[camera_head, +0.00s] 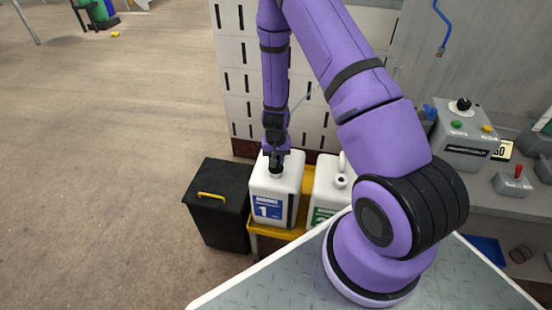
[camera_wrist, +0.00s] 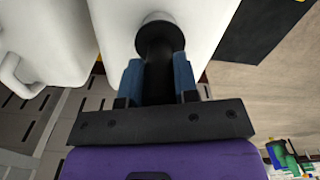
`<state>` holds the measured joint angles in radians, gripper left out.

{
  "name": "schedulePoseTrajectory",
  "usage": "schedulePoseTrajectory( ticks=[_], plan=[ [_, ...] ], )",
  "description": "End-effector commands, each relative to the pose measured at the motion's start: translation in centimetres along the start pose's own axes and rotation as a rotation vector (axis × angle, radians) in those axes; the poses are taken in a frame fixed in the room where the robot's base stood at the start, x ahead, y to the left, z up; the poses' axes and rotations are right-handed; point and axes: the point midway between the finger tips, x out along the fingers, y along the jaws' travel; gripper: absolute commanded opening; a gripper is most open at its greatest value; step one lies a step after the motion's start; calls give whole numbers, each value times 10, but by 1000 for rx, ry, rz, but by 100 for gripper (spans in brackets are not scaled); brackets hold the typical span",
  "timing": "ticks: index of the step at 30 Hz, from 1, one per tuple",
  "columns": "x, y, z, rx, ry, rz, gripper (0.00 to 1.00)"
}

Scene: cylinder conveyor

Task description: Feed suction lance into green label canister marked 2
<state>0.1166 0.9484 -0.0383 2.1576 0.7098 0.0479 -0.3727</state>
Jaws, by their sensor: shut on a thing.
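The canister with the blue label marked 1 (camera_head: 286,187) stands upright at the centre, and in the wrist view (camera_wrist: 205,22) it lies under my gripper. My gripper (camera_head: 277,159) points down over its top. Its blue fingers (camera_wrist: 158,82) are shut on the black suction lance (camera_wrist: 158,68), whose wide black collar sits at the mouth of canister 1. The lance's lower part is hidden. The canister with the green label (camera_head: 326,193) stands just right of it, partly hidden by my arm; its neck looks open. It also shows at left in the wrist view (camera_wrist: 45,35).
Both canisters stand on a yellow stand (camera_head: 257,231). A black bin (camera_head: 217,205) with a yellow handle is close on the left. A slotted white panel (camera_head: 240,80) rises behind. A grey control box (camera_head: 463,140) is on the right bench. Open floor lies to the left.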

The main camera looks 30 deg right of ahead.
Motion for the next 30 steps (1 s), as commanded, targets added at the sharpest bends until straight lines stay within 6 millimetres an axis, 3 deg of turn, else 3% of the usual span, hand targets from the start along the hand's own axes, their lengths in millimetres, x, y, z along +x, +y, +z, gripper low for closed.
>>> schedulePoseTrajectory(
  ticks=[21, 30],
  plan=[
    [-45, 0, 0, -1, 2, 0, 2],
    [-54, 0, 0, -1, 2, 0, 2]
  ],
)
